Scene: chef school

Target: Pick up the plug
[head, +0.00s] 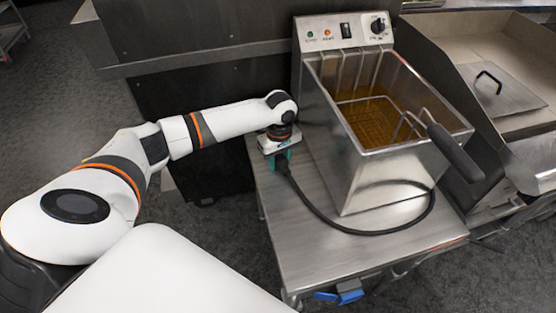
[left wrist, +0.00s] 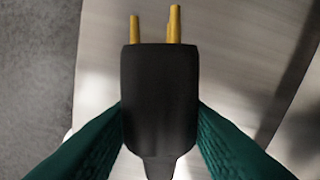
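The black plug (left wrist: 160,95) has brass prongs that point away from my wrist camera. My left gripper (head: 283,158) is over the left edge of the steel table, beside the fryer. Its green fingers (left wrist: 215,145) touch both sides of the plug body in the left wrist view, so it looks shut on the plug. In the head view the fingers mostly hide the plug, and its black cord (head: 330,222) curves from there across the table to the fryer. Whether the plug touches the tabletop is hard to tell. My right gripper is not in view.
A steel deep fryer (head: 360,180) with a basket and oil stands on the steel table (head: 300,240). Its black basket handle (head: 455,152) sticks out to the front right. Another steel unit (head: 510,90) stands at right. The table's front left is bare apart from the cord.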

